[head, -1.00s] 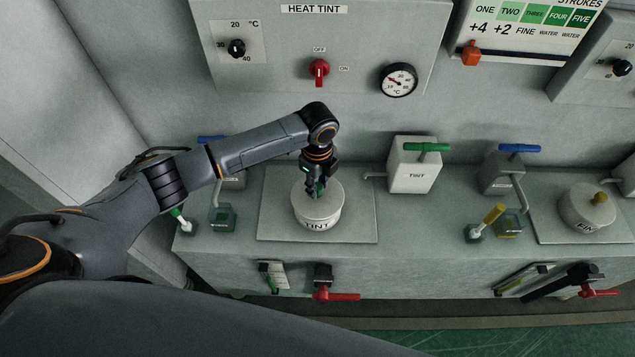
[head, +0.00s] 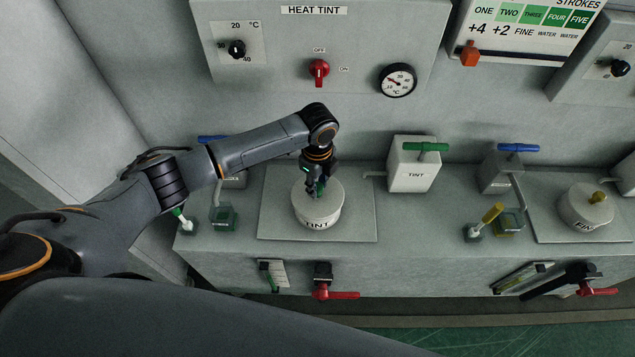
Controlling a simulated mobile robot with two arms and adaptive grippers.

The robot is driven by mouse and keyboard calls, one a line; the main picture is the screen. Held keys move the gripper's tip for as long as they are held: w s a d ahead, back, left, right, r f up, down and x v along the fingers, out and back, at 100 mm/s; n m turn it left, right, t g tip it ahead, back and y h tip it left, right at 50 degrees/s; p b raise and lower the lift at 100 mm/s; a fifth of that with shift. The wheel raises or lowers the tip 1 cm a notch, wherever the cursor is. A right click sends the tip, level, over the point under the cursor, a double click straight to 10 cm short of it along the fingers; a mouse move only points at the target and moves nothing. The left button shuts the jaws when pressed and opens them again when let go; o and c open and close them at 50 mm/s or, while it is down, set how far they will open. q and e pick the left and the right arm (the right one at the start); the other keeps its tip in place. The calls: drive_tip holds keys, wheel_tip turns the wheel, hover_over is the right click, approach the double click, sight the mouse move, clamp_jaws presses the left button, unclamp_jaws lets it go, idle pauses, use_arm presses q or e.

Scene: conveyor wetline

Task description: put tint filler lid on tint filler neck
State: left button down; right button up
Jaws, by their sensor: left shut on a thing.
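A round, pale grey pot marked TINT (head: 317,222) stands on a flat plate at the middle of the counter. I take its upper rim to be the tint filler neck. A pale round lid (head: 301,207) covers its top. A green knob (head: 321,188) shows at the lid's middle. My left gripper (head: 317,192) points down over the pot and is shut on the knob of the tint filler lid. The fingers hide part of the knob and lid. I cannot tell whether the lid is fully seated or slightly raised. My right gripper is not in view.
A grey TINT box (head: 412,165) with a green handle stands right of the pot. A second pot (head: 587,207) with a yellow knob stands at the far right. A red-handled valve (head: 335,295) projects from the counter front. The plate (head: 360,210) is clear around the pot.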

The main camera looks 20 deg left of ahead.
use_arm(q)
drive_tip(key=shift+f, duration=0.55)
drive_tip(key=c, duration=1)
unclamp_jaws()
drive_tip(key=shift+o, duration=0.2)
wheel_tip(320, 180, up, 12)
